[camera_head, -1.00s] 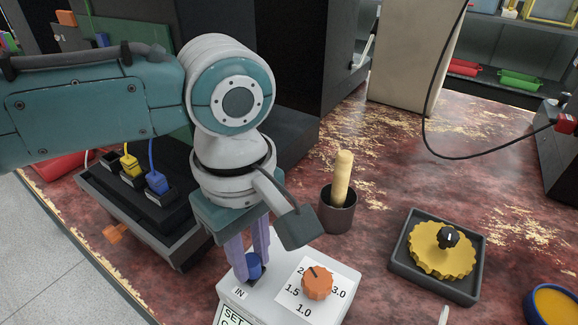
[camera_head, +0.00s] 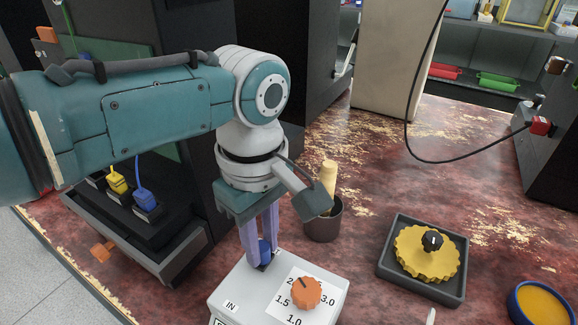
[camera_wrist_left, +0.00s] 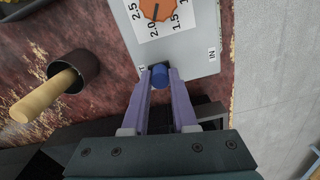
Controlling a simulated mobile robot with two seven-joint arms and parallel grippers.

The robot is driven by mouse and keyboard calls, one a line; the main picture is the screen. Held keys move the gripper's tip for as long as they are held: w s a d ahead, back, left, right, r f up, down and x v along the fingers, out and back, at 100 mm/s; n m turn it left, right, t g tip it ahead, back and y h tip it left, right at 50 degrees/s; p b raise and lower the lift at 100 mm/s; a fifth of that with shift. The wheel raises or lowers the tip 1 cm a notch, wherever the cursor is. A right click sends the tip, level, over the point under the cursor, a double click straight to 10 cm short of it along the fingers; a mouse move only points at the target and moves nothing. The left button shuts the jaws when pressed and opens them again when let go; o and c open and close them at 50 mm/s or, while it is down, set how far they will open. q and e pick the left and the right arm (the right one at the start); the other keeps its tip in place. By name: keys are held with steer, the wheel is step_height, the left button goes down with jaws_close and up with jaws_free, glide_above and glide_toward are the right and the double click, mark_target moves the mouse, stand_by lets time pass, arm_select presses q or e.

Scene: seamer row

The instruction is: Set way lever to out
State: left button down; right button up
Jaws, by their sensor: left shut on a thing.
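The way lever has a blue knob (camera_head: 265,256) and stands at the far end of a white control box (camera_head: 246,283), away from the "IN" label (camera_head: 231,306). My left gripper (camera_head: 262,258) points down with its two lilac fingers shut on the knob. In the left wrist view the blue knob (camera_wrist_left: 159,76) sits between the fingertips (camera_wrist_left: 160,80), and the "IN" label (camera_wrist_left: 212,53) is off to the right. A mostly hidden label shows beside the knob, with only its last letter visible. My right gripper is out of view.
An orange dial (camera_head: 307,292) with numbers is on the box close to the lever. A dark cup (camera_head: 323,222) with a wooden-handled tool stands just behind. A grey tray (camera_head: 388,267) with a yellow gear lies to the right. Black machinery stands at the left.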

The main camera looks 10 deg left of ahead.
mark_target(263, 244)
arm_select(q)
steer(key=shift+w, duration=0.15)
steer(key=c, duration=0.7)
jaws_free()
step_height(263, 244, up, 9)
steer(key=p, duration=0.3)
steer(key=shift+p, duration=0.4)
steer(key=shift+r, duration=0.45)
